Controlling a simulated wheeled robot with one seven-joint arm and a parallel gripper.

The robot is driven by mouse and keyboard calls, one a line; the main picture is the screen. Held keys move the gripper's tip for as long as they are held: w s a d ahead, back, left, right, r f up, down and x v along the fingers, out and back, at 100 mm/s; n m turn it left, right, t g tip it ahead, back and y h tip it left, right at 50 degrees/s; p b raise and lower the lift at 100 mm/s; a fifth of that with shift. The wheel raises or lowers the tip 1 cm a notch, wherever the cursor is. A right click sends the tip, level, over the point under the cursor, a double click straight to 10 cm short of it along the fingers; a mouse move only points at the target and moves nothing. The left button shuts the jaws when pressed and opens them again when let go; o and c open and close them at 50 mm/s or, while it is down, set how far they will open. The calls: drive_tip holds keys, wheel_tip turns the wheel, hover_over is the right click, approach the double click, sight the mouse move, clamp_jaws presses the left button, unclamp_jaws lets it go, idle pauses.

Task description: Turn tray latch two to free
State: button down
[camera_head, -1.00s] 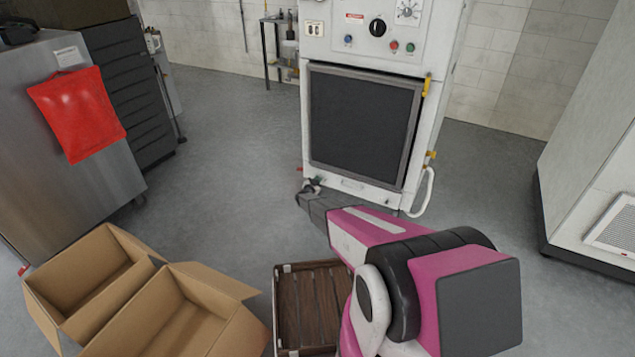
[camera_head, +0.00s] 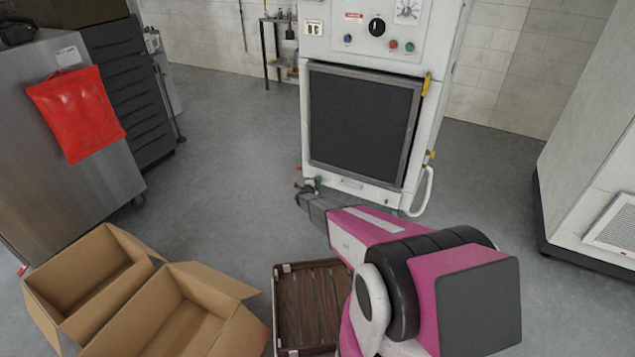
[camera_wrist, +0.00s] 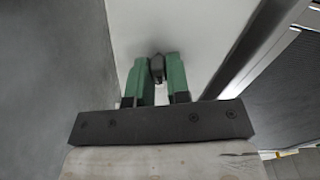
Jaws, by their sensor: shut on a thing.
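The ozone washer (camera_head: 385,130) is a white cabinet with a dark front panel and a grey frame. My gripper (camera_head: 308,184) is at the lower left corner of the washer front. In the wrist view my gripper (camera_wrist: 157,72) has two green fingers closed on a small dark latch (camera_wrist: 157,66) on a pale surface. The fingers hide the latch's sides, and its turn angle is hard to tell. Whether it is latch two cannot be read. Yellow parts (camera_head: 427,85) show on the washer's right edge.
A brown slatted crate (camera_head: 281,310) and open cardboard boxes (camera_head: 195,320) stand on the floor in front. A steel cabinet with a red bag (camera_head: 78,112) is at left. A white unit (camera_head: 585,170) is at right. The grey floor between is clear.

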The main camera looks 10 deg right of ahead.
drive_tip(key=shift+f+m, duration=0.1)
drive_tip(key=shift+m, duration=1.6)
drive_tip(key=c, duration=1.1)
unclamp_jaws()
drive_tip(key=v, duration=1)
drive_tip(key=shift+s+a, duration=0.15)
drive_tip(key=shift+s, duration=0.15)
